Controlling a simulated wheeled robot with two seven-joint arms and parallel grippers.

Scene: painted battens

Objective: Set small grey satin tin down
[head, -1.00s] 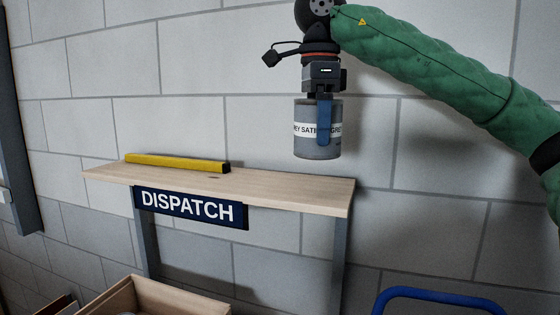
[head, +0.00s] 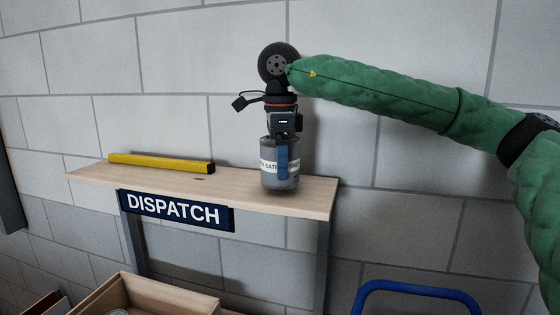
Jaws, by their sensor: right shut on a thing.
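The small grey satin tin (head: 268,181) is upright at the right part of the wooden dispatch shelf (head: 222,195). It has a white label band with dark lettering, partly covered by a blue finger. My right gripper (head: 282,160) comes down from above and is shut on the tin. The tin's base is at the shelf top, touching it or very close; I cannot tell which. My left gripper is not in view.
A yellow batten (head: 160,163) lies along the back left of the shelf. A dark blue DISPATCH sign (head: 174,209) hangs on the front edge. Bare shelf lies between batten and tin. Below are an open wooden box (head: 150,297) and a blue tubular handle (head: 418,289). A block wall stands behind.

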